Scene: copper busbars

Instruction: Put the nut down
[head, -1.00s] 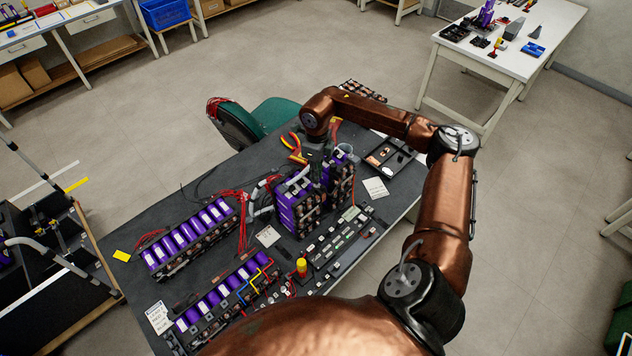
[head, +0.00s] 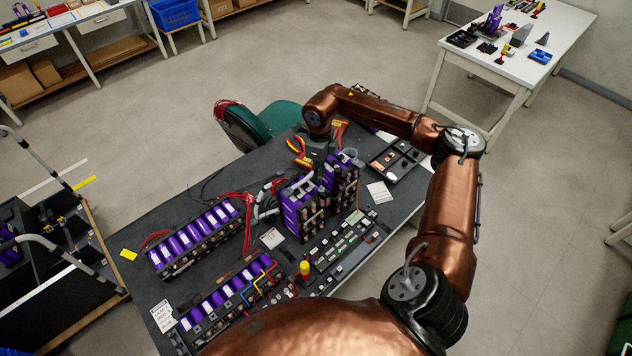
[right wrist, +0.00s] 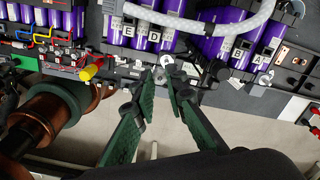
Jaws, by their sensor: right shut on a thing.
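My right gripper (head: 322,155) reaches down over the back of the purple battery modules (head: 303,208) on the dark table. In the right wrist view its green-padded fingers (right wrist: 160,78) close in to a narrow gap at the tips. A small grey metal piece, apparently the nut (right wrist: 157,73), sits between the tips, partly hidden by them. A pale ring-shaped piece (right wrist: 167,60) shows just beyond it, close to the module edge; I cannot tell whether they touch. The nut is too small to make out in the head view. My left gripper is out of view.
A compartmented black tray (head: 397,160) lies right of the modules. Rows of purple cells (head: 200,238) and red cables fill the table's left part. A yellow-handled tool (head: 305,268) stands near the front.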

